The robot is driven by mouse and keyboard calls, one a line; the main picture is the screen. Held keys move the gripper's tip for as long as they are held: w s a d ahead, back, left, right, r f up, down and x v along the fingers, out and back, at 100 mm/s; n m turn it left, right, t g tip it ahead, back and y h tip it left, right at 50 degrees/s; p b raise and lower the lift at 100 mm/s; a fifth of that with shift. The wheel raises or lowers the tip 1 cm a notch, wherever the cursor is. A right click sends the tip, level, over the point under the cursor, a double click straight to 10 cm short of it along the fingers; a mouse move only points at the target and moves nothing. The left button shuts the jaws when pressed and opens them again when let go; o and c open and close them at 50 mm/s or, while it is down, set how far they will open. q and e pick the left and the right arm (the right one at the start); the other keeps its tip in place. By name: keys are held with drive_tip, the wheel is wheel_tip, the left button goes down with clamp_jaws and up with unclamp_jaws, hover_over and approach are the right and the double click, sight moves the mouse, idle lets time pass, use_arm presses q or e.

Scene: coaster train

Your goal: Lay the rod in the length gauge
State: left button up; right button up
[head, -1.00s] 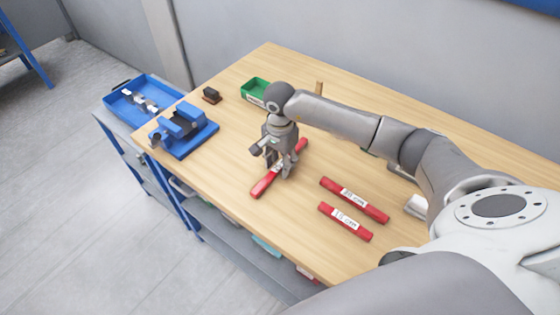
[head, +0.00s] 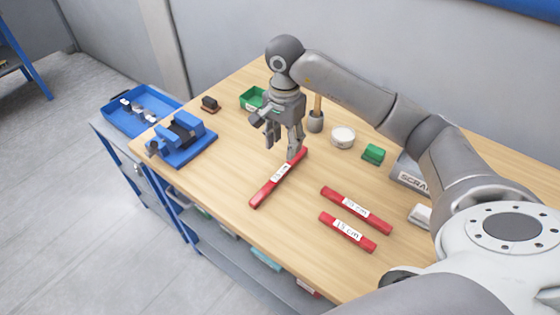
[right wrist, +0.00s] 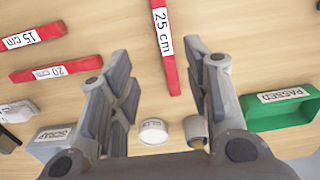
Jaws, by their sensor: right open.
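Three red bars with white length labels lie on the wooden table: the 25 cm bar (head: 270,186), the 20 cm bar (head: 357,210) and the 15 cm bar (head: 347,232). My right gripper (head: 281,154) is open and empty, over the far end of the 25 cm bar. In the right wrist view the 25 cm bar (right wrist: 166,50) points in between the spread fingers (right wrist: 159,62), with nothing held. No separate rod can be made out for sure; a thin wooden stick (head: 318,102) stands upright in a grey cup. My left gripper is not in view.
A blue vise-like fixture (head: 186,140) and a blue tray (head: 160,98) with grey parts are at the left. The front middle is clear.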

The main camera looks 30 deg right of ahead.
drive_tip(key=p, duration=0.1)
hover_over(281, 172)
drive_tip(key=f, duration=0.6)
drive_tip(key=shift+s+d, duration=0.25)
drive_tip(key=shift+d, duration=0.05)
drive_tip(key=f+p, duration=0.1)
drive_tip(key=f, duration=0.1)
drive_tip(key=a+f+p, duration=0.1)
drive_tip(key=f+p, duration=0.1)
drive_tip(key=shift+w+f, duration=0.2)
drive_tip(key=shift+f, duration=0.1)
drive_tip(key=shift+d+f, duration=0.1)
drive_tip(key=shift+f, duration=0.2)
clamp_jaws()
